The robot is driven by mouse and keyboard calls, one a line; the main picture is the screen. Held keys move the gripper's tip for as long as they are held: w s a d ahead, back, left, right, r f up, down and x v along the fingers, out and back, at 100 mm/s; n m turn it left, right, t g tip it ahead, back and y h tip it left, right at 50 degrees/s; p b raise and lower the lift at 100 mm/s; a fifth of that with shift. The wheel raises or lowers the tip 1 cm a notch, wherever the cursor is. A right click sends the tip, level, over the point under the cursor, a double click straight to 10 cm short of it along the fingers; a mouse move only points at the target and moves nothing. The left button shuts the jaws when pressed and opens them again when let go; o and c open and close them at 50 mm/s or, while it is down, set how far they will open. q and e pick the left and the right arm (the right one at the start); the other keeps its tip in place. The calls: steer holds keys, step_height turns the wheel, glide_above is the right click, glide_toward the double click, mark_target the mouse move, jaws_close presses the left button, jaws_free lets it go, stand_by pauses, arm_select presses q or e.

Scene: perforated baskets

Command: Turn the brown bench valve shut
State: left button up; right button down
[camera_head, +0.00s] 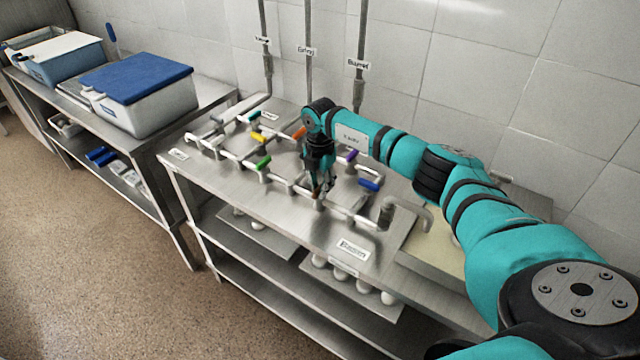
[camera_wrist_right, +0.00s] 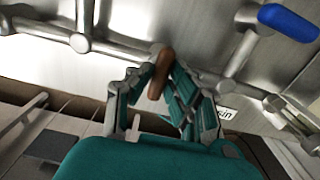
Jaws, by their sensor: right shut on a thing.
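The brown valve handle (camera_wrist_right: 160,73) sits on the bench pipework, between the fingers of my right gripper (camera_wrist_right: 158,88) in the right wrist view. The fingers are shut on it, and its long side points toward the camera there. In the head view my right gripper (camera_head: 320,188) reaches down over the front pipe, and only a small part of the brown handle (camera_head: 316,194) shows beside the fingertips. The gripper hides the rest of it. My left gripper is not in view.
Other valve handles stand close by: green (camera_head: 264,163), yellow (camera_head: 258,138), orange (camera_head: 299,133), purple (camera_head: 352,156) and blue (camera_head: 369,185). A curved spout (camera_head: 410,204) rises at the pipe's right end. A blue-lidded bin (camera_head: 140,90) stands on the left table.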

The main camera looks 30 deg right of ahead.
stand_by(0.3)
steer(key=shift+w, duration=0.1)
steer(key=c, duration=1.3)
jaws_free()
steer(key=shift+o, duration=0.2)
step_height(320, 180, up, 12)
